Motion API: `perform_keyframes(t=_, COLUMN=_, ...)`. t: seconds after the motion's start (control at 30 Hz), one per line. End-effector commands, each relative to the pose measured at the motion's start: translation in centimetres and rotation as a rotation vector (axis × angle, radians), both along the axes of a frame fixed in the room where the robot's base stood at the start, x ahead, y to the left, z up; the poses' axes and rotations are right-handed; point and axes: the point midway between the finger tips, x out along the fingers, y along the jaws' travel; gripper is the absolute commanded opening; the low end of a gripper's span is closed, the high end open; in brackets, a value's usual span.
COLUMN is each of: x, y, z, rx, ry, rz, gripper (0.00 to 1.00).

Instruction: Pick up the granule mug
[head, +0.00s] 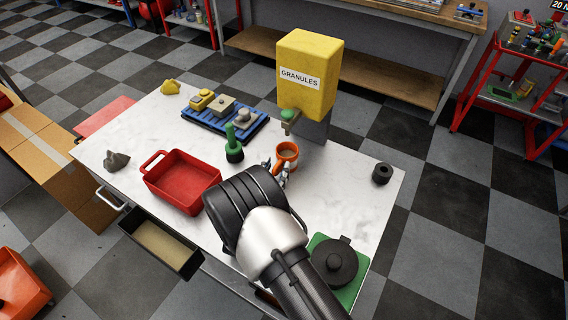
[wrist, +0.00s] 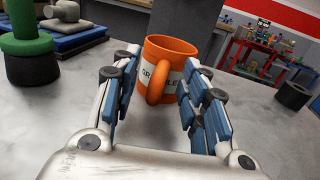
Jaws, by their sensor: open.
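The granule mug (head: 287,153) is orange and stands upright on the white table, in front of the yellow granule dispenser (head: 309,75). In the wrist view the mug (wrist: 168,55) shows a white label, partly hidden by its handle, and the handle faces me. My gripper (wrist: 160,95) is open, with one blue-padded finger on each side of the mug's near side and handle. In the head view my gripper (head: 279,175) is at the mug's near side, mostly hidden by my arm. I cannot tell whether the fingers touch the mug.
A black ring (head: 382,173) is at the right. A black pot (head: 335,262) sits on a green base at the front. An open drawer (head: 160,244) juts out at the front left.

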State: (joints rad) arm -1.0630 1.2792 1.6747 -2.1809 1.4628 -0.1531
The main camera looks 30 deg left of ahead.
Motion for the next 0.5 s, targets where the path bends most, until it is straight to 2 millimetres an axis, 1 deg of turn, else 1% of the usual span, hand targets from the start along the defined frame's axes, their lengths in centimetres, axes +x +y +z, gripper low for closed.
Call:
perform_keyframes(t=0.13, x=-0.03, y=0.02, z=0.04, rx=0.000, ry=0.000, rz=0.000, gripper=0.40)
perform_keyframes(t=0.5, x=-0.07, y=0.01, z=0.01, rx=0.000, ry=0.000, rz=0.000, gripper=0.15)
